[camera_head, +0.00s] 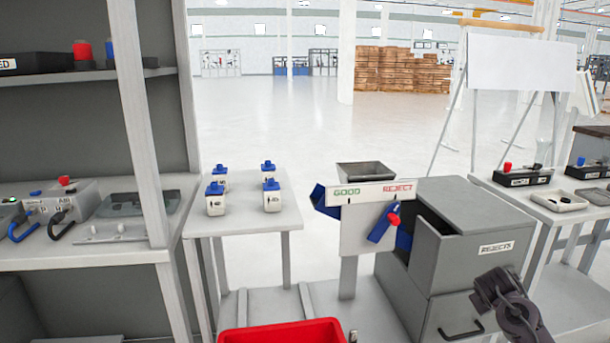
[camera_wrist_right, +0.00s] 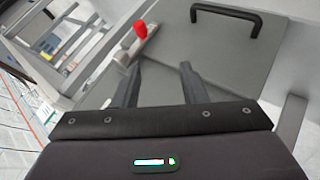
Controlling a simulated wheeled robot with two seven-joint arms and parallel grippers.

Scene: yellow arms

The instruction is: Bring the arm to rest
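My right gripper (camera_head: 505,300) is in the lower right of the head view, in front of the grey cabinet labelled REJECTS (camera_head: 470,220). In the right wrist view its two dark fingers (camera_wrist_right: 162,72) are spread apart with nothing between them. A grey panel with a black handle (camera_wrist_right: 255,22) lies beyond the fingers. A red knob (camera_wrist_right: 140,28) shows just past the left finger; I cannot tell whether they touch. My left arm and gripper are not in view.
A GOOD/REJECT sorting stand (camera_head: 370,193) with a red-tipped blue lever (camera_head: 383,222) stands left of the cabinet. A small table (camera_head: 245,215) holds several blue-capped white bottles. A red bin (camera_head: 280,332) is at the front. Shelving (camera_head: 90,258) fills the left; another table stands right.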

